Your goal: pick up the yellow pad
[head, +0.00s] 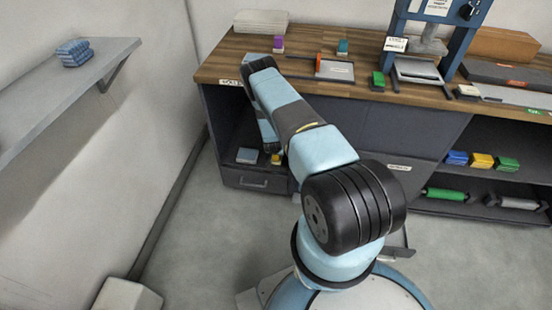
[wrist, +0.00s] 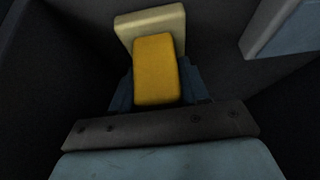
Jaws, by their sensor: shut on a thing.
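The yellow pad (wrist: 156,72) shows in the wrist view as a yellow block with a pale cream part (wrist: 150,22) at its far end. My gripper (wrist: 157,88) is shut on it, with a dark blue finger on either side. In the head view a small bit of yellow (head: 276,159) shows beside my arm, inside the open left bay of the cabinet. My arm hides the gripper itself there. I cannot tell whether the pad touches the shelf below it.
A grey-blue block (head: 247,155) lies to the left in the same bay; it also shows at the upper right of the wrist view (wrist: 285,28). Dark cabinet walls (head: 222,118) enclose the bay, under the wooden worktop (head: 300,72). Several coloured pads sit on the right shelf.

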